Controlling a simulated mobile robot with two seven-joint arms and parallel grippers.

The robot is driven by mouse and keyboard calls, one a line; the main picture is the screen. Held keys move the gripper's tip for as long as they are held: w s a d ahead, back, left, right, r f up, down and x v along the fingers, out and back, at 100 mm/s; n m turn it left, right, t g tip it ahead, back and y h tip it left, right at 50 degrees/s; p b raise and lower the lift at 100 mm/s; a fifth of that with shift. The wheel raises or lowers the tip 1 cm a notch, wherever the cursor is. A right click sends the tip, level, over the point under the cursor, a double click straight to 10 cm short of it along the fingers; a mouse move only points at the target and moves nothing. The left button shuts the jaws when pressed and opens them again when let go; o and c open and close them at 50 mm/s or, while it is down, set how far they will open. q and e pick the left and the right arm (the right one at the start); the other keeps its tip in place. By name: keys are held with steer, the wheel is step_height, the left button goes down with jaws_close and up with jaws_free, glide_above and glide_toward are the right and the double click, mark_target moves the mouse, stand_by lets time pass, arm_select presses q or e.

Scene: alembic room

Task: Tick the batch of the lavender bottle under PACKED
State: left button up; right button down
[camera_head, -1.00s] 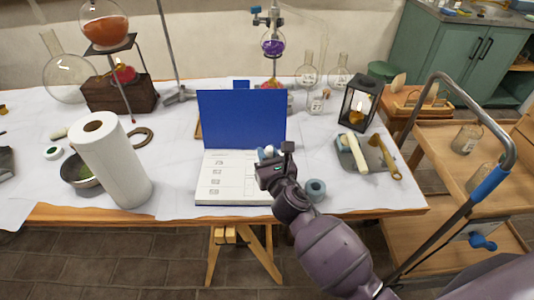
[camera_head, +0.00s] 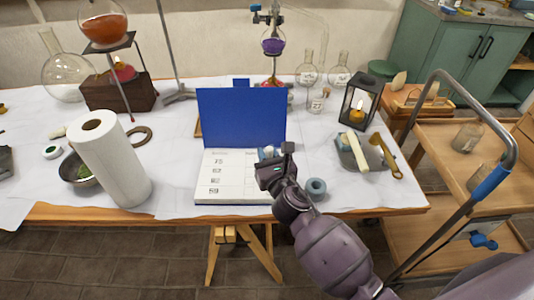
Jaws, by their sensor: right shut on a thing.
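An open ledger stands on the table, with a raised blue cover (camera_head: 241,118) and a white ruled page (camera_head: 228,170) in front. My left gripper is out of view.
A paper roll (camera_head: 108,160) stands left of the ledger. A blue-grey ring (camera_head: 316,188) lies right of it, near the front edge. A lantern (camera_head: 359,103) and a grey tray (camera_head: 354,150) are farther right. Glassware stands behind.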

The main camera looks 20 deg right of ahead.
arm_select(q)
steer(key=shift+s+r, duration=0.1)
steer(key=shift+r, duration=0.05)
arm_select(e)
steer(key=shift+s, duration=0.2)
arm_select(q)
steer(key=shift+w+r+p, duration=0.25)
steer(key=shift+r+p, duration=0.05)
arm_select(e)
steer(key=shift+s+d, duration=0.15)
steer(key=shift+s, duration=0.1)
stand_by(0.5)
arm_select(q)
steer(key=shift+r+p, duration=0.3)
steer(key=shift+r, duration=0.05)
arm_select(e)
steer(key=shift+w+d+f, duration=0.1)
steer(key=shift+w+d, duration=0.15)
steer(key=shift+d, duration=0.05)
stand_by(0.6)
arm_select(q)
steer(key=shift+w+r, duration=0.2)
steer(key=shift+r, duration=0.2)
arm_select(e)
steer(key=shift+w+d, duration=0.2)
stand_by(0.4)
